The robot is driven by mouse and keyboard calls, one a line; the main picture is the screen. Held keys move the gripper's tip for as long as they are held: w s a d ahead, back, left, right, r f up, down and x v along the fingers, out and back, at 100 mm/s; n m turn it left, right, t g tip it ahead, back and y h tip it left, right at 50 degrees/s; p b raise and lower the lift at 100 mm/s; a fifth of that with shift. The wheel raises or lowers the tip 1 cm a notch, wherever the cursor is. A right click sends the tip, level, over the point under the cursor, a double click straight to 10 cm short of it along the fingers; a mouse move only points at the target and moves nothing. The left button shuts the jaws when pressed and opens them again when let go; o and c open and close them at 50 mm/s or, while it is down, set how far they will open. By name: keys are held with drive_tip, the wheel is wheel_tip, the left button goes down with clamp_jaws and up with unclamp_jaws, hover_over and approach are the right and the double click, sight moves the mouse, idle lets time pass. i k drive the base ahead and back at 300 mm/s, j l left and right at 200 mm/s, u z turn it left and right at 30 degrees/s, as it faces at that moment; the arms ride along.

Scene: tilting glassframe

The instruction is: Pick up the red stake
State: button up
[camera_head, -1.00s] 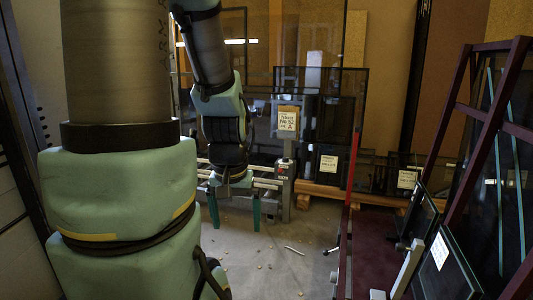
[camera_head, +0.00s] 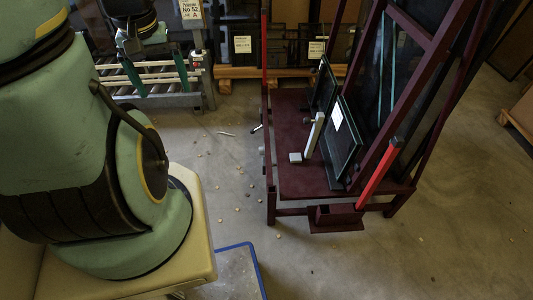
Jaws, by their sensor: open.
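A bright red stake (camera_head: 379,174) leans at the front right corner of a dark red rack (camera_head: 303,178), its lower end at a dark red box-shaped holder (camera_head: 336,217). My gripper (camera_head: 158,78) is at the upper left, in front of a roller conveyor. Its two green fingers point down and stand wide apart, with nothing between them. It is well away from both stakes.
Dark glass frames (camera_head: 345,143) lean on the rack beside a light grey bracket (camera_head: 313,137). The roller conveyor (camera_head: 165,86) stands at the back left. Small chips litter the concrete floor. A blue-edged floor marking (camera_head: 250,258) lies at the bottom. Floor right of the rack looks clear.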

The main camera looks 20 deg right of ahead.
sight(395, 147)
drive_tip(key=z, duration=0.85)
